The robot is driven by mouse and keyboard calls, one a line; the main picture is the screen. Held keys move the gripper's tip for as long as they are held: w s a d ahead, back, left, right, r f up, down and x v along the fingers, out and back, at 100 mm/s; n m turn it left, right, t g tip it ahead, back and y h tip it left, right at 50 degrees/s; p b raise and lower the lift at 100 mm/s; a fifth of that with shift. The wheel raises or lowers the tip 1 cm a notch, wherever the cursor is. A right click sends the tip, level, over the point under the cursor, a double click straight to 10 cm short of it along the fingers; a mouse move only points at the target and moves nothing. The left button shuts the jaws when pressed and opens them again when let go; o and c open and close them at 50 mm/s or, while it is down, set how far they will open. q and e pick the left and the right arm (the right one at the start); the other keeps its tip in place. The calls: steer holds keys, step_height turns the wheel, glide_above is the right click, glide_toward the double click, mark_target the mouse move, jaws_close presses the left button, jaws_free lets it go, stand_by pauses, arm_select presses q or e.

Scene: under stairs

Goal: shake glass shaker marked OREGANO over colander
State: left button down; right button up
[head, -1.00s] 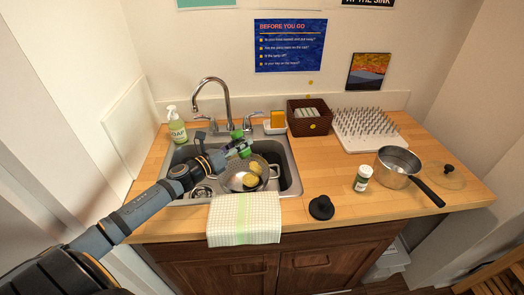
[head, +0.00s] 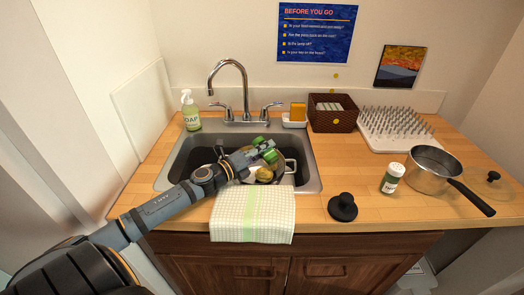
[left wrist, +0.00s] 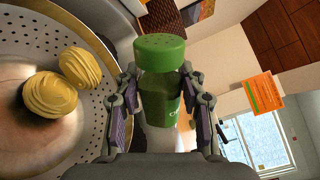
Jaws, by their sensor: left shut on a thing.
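My left gripper (head: 262,149) is shut on a glass shaker with a green holed cap (head: 271,156). In the left wrist view the shaker (left wrist: 160,85) sits between the two fingers; its green label is only partly visible and I cannot read the full word. The metal colander (head: 279,178) is in the sink, partly hidden by my gripper in the head view. In the left wrist view the colander (left wrist: 100,100) fills the left side, with two yellow nests (left wrist: 50,95) inside. The shaker's cap is beside and above the colander's rim. My right gripper is not in view.
A second shaker with a white cap (head: 392,178) stands on the counter beside a saucepan (head: 434,172). A black knobbed lid (head: 342,207) lies nearer. A towel (head: 252,214) hangs over the front edge. The faucet (head: 228,75) rises behind the sink, with a soap bottle (head: 190,110) left.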

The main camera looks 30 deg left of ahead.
arm_select(q)
steer(key=n+p, duration=0.2)
steer(key=n, duration=0.1)
steer(key=r+n+p, duration=0.1)
steer(key=n+p, duration=0.2)
steer(key=n, duration=0.1)
steer(key=shift+s+d, duration=0.1)
steer(key=shift+d, duration=0.1)
steer(key=n+p, duration=0.1)
steer(key=p, duration=0.1)
steer(key=r+n+p, duration=0.1)
steer(key=n+p, duration=0.1)
steer(key=shift+a, duration=0.2)
steer(key=shift+a+r+n+p, duration=0.1)
steer(key=shift+r+n+p, duration=0.1)
steer(key=shift+n+p, duration=0.55)
steer(key=shift+a+n+p, duration=0.1)
steer(key=shift+n+p, duration=0.25)
steer(key=shift+n, duration=0.1)
steer(key=shift+f, duration=0.1)
step_height(320, 180, up, 3)
steer(key=p, duration=0.3)
